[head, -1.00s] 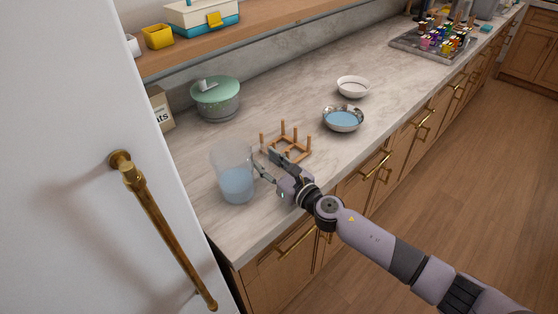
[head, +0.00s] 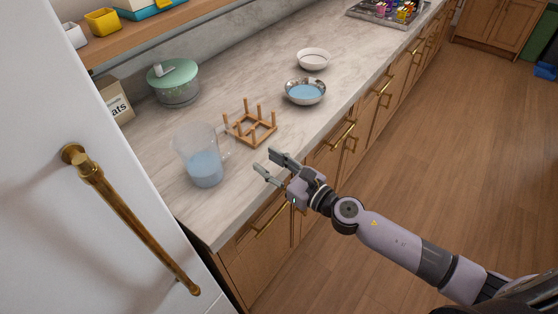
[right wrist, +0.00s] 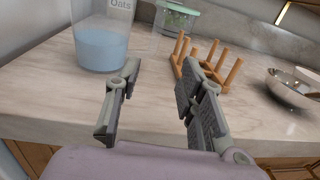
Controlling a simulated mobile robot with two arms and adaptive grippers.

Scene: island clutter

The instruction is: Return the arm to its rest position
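My right gripper (head: 268,165) is open and empty, at the front edge of the counter in the head view. In the right wrist view its two fingers (right wrist: 152,105) stand apart with bare counter between them. The clear jug (head: 203,158) of bluish liquid stands upright on the counter, left of the gripper and apart from it. It also shows in the right wrist view (right wrist: 100,45). My left gripper is in neither view.
A wooden peg rack (head: 250,128), a metal bowl (head: 305,92) of blue liquid, a white bowl (head: 313,60) and a green-lidded pot (head: 175,84) stand on the counter (head: 237,181). The white fridge door with a brass handle (head: 130,220) is at left. Open floor (head: 440,160) lies right.

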